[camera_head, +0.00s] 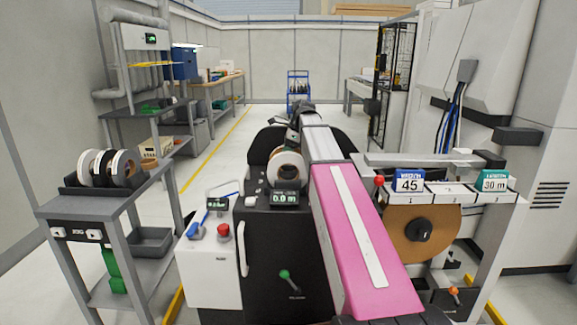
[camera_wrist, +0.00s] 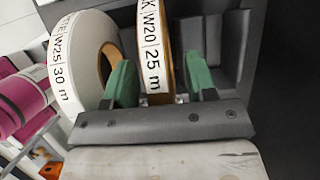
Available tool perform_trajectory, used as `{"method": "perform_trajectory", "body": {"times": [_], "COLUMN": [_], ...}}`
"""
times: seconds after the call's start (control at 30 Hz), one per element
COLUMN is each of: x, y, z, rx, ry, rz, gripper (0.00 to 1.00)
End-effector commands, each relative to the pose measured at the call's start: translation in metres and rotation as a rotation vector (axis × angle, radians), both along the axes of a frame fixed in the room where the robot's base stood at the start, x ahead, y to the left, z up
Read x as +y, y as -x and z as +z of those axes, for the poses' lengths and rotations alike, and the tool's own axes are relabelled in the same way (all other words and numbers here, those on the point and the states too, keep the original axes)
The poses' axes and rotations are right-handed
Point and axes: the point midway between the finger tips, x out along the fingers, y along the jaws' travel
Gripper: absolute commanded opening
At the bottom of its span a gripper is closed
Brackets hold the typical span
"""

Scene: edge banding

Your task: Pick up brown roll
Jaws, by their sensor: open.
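The brown roll (camera_wrist: 165,45), its white label reading W20 25 m, stands upright in a dark rack (camera_wrist: 245,45) in the wrist view. My gripper (camera_wrist: 160,82) is open, with one green finger pad on the left side of this roll and one on the right. I cannot tell whether either pad touches it. A white roll (camera_wrist: 88,62) labelled W25 30 m stands just left, close to the left pad. The lower part of the brown roll is hidden behind my gripper. My gripper is not visible in the head view.
In the head view, several rolls (camera_head: 93,166) stand in a rack on a grey cart (camera_head: 95,205) at left. A machine with a pink top (camera_head: 335,215) fills the middle. A large brown disc (camera_head: 397,240) is mounted at right. Open floor lies beyond the cart.

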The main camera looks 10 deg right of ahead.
Motion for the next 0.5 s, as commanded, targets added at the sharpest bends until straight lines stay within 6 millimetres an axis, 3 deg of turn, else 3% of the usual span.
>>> {"method": "perform_trajectory", "body": {"times": [0.1,0.27,0.5], "x": [-0.0002,-0.0002,-0.0002], "y": [-0.0001,-0.0001,-0.0002], "z": [0.0004,0.0004,0.0007], "rx": [0.000,0.000,0.000], "ry": [0.000,0.000,0.000], "rz": [0.000,0.000,0.000], "gripper": [0.51,0.00,0.00]}}
